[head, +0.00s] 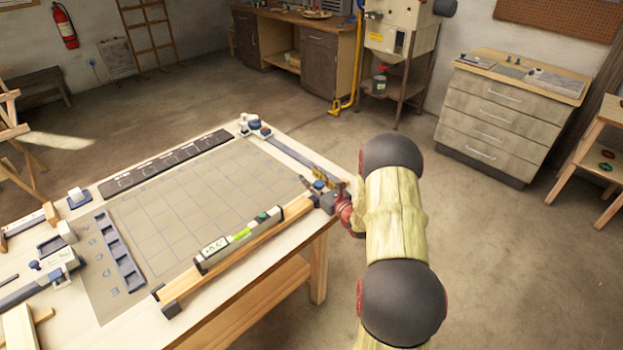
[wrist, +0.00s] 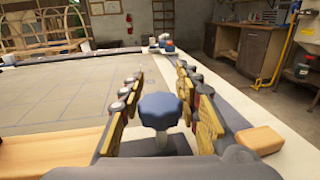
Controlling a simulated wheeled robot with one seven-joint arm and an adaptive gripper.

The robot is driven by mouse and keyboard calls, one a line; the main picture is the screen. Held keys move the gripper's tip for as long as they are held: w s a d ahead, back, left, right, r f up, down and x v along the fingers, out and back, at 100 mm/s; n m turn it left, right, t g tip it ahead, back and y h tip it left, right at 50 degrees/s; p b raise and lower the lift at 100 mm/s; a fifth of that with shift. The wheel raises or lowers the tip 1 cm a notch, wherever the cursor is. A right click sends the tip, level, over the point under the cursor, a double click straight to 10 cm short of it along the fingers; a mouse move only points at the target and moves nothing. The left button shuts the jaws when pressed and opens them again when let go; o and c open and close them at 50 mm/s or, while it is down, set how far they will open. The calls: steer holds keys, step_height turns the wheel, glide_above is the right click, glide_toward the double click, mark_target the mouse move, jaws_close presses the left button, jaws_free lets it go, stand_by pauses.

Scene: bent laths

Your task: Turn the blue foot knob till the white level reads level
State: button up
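The blue foot knob (wrist: 160,110) is a scalloped blue cap on a pale stem. In the wrist view it stands between the two yellow-padded fingers of my gripper (wrist: 162,100), with narrow gaps visible on both sides. My gripper is open around it. In the head view my gripper (head: 322,182) is at the table's right corner, and a small blue spot there looks like the knob (head: 318,185). The white level (head: 238,238) lies along a wooden lath (head: 185,284) at the table's front edge. It has a green vial and a small dial, too small to read.
The worktable (head: 120,335) carries a gridded mat (head: 180,205), a dark slotted rack (head: 119,255) and clamp-like fixtures (head: 254,126) at the far corner. A wooden block (wrist: 260,139) sits close to the right of my gripper.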

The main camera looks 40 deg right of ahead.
jaws_close()
steer(key=shift+n+y, duration=0.4)
steer(key=shift+y, duration=0.2)
steer(key=n+y, duration=0.1)
steer(key=y, duration=0.1)
steer(key=a+n+y, duration=0.1)
steer(key=y, duration=0.1)
steer(key=shift+a+n, duration=0.1)
steer(key=shift+n, duration=0.3)
steer(key=n+g+y, duration=0.1)
steer(key=y, duration=0.1)
steer(key=a+n+y, duration=0.1)
steer(key=y, duration=0.1)
steer(key=shift+s+n+g, duration=0.2)
steer(key=shift+n+g, duration=0.2)
steer(key=n+g+y, duration=0.2)
steer(key=y, duration=0.1)
steer(key=a+n+y, duration=0.1)
steer(key=shift+s+f+g+y, duration=0.1)
steer(key=shift+s+g+y, duration=0.2)
steer(key=shift+s+g, duration=0.1)
steer(key=shift+s+a+n+g+y, duration=0.15)
steer(key=shift+a+n+g+y, duration=0.05)
steer(key=shift+n+g+y, duration=0.45)
steer(key=shift+s+a+n+g+y, duration=0.15)
steer(key=shift+a+n+g+y, duration=0.05)
steer(key=shift+n+g+y, duration=0.4)
steer(key=shift+g+b, duration=0.25)
steer(key=shift+b, duration=0.05)
